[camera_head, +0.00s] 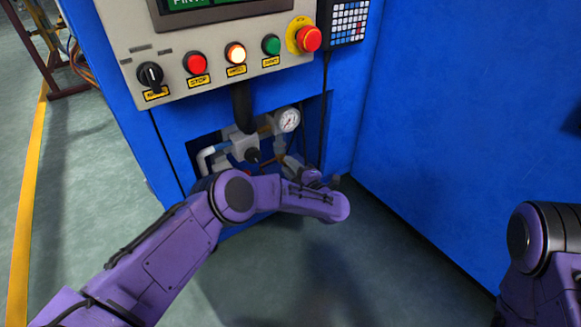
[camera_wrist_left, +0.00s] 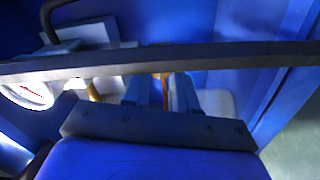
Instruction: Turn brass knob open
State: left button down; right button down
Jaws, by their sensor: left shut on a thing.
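My left arm reaches into the recess of the blue machine, and my left gripper (camera_wrist_left: 164,92) is at the fittings there. In the left wrist view its two fingers are close together, with a narrow brass-coloured part (camera_wrist_left: 166,80) between them, which looks like the brass knob. A dark bar crosses that view and hides part of the grip. In the head view my wrist hides the fingertips and the knob. How far the knob is turned cannot be told. Only part of my right arm shows at the right edge; its gripper is out of view.
A round pressure gauge (camera_head: 288,119) sits above my left wrist, with a white pipe (camera_head: 214,150) to its left. The control panel (camera_head: 164,47) above carries a selector, a red STOP button, a lit button, a green button and a red emergency stop (camera_head: 309,39). The floor in front is clear.

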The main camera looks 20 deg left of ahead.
pick_arm(q)
jog(key=shift+n, duration=1.1)
jog(key=c, duration=0.9)
grip_release()
pick_arm(e)
jog(key=shift+n+g, duration=0.9)
jog(key=s+r+p, duration=0.1)
jog(key=s+d+r+p, duration=0.1)
jog(key=s+p, duration=0.1)
jog(key=shift+s+d, duration=0.15)
jog(key=shift+s+a+r+g+y+p, duration=0.2)
jog(key=shift+s+a+r+g+p, duration=0.15)
jog(key=shift+s+a+p, duration=0.2)
jog(key=shift+s+a+r+g+y+p, duration=0.2)
jog(key=shift+s+a+r+g+p, duration=0.1)
jog(key=shift+s+a+g, duration=0.25)
jog(key=shift+s, duration=0.25)
pick_arm(q)
jog(key=v, duration=1)
jog(key=shift+s+d, duration=0.2)
jog(key=shift+d, duration=0.05)
pick_arm(e)
jog(key=shift+f, duration=0.1)
